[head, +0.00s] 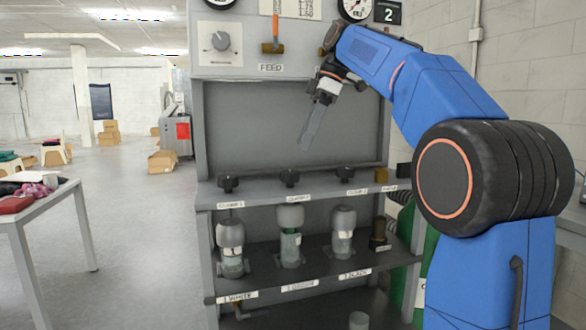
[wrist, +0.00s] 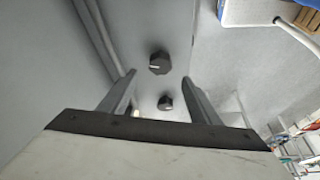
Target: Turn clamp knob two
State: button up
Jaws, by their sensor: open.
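Three black clamp knobs stand in a row on the grey shelf ledge in the head view. The middle one, clamp knob two (head: 290,177), is above a label that seems to read clamp 2. Knob one (head: 228,183) is to its left and knob three (head: 346,174) to its right. My gripper (head: 306,146) points down above the ledge, slightly right of the middle knob and apart from it. In the wrist view my gripper (wrist: 159,77) is open and empty. A dark knob (wrist: 159,62) with a pale pointer line shows beyond the fingertips; I cannot tell its number.
Capped bottles (head: 291,235) stand on the lower shelf. Above are a FEED lever (head: 274,40), a dial knob (head: 221,41) and gauges on the panel. A brass fitting (head: 381,175) sits right of the knobs. A table (head: 50,210) stands left; floor between is clear.

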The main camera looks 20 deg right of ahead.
aim_at(291, 171)
jog(key=x, duration=0.8)
jog(key=shift+a+f, duration=0.15)
jog(key=shift+f, duration=0.2)
jog(key=c, duration=1.1)
